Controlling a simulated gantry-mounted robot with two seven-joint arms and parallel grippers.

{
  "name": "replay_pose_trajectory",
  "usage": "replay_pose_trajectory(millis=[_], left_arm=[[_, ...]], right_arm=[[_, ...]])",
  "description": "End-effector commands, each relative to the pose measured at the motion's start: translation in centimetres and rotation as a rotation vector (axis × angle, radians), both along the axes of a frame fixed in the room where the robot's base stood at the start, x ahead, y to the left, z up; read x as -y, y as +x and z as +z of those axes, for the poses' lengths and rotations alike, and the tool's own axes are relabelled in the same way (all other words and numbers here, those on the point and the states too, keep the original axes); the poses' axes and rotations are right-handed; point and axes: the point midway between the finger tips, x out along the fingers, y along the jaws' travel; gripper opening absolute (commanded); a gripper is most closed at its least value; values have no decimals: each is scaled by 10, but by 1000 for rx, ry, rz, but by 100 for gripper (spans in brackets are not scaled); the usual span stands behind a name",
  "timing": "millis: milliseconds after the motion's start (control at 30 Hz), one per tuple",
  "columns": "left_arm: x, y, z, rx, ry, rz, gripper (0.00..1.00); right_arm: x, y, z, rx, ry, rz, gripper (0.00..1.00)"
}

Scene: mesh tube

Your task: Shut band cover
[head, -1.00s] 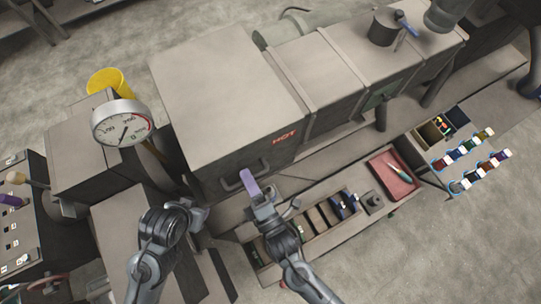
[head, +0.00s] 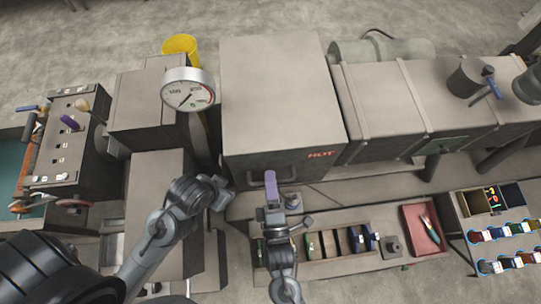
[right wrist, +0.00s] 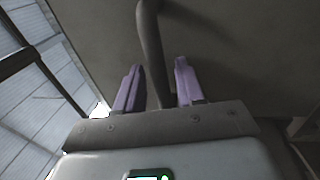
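A large grey box-shaped cover marked HOT (head: 280,80) stands in the middle of the head view. I cannot tell whether it is fully down. Its bar handle (head: 285,175) is on the lower front face. My right gripper (head: 271,186), with purple fingers, is at that handle. In the right wrist view, the right gripper (right wrist: 156,88) has its fingers apart, one on each side of the handle bar (right wrist: 152,50); no grip shows. My left arm's end (head: 218,192) is left of the handle; its fingers cannot be made out.
A round dial gauge (head: 188,92) stands left of the cover, near a yellow bucket (head: 181,45). A control panel (head: 68,140) is at the far left. Below are a parts tray (head: 318,270), a red tray (head: 422,230) and a rack of coloured spools (head: 504,245). Banded machine sections adjoin at right.

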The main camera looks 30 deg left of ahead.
Motion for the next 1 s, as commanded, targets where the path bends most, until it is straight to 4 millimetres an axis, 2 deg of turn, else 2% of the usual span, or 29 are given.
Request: replay_pose_trajectory(millis=[267, 700, 1000], left_arm=[[-2, 0, -6, 0, 9, -6, 43], [-3, 0, -23, 0, 12, -9, 43], [0, 0, -26, -1, 2, -2, 43]], right_arm=[[10, -14, -7, -3, -3, 0, 38], [49, -73, -19, -1, -1, 2, 38], [59, -88, -20, 0, 0, 1, 38]])
